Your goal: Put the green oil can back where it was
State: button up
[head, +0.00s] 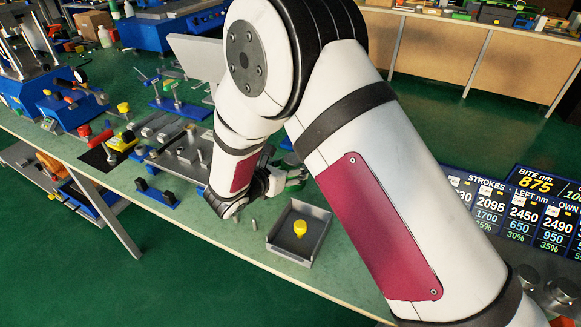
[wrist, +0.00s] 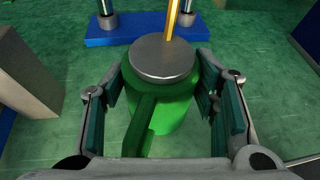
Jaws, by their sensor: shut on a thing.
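The green oil can (wrist: 178,112) stands between the two fingers of my gripper (wrist: 168,95) in the wrist view. It has a grey round cap, a brass spout rising from it and a green handle towards my palm. The finger pads are closed on its sides. In the head view, a small bit of green (head: 294,183) shows by my gripper (head: 280,180); my arm hides most of it. I cannot tell whether the can's base touches the bench.
A grey tray (head: 318,237) with a yellow-topped thing (head: 300,228) in it lies near the bench's front edge. In the wrist view, a blue base (wrist: 130,36) with metal posts stands just beyond the can. Fixtures and tools crowd the bench to the left.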

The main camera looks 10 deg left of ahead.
jog(key=o, duration=1.2)
jog(key=shift+f, duration=0.1)
jog(key=shift+r, duration=0.2)
jog(key=v, duration=1.2)
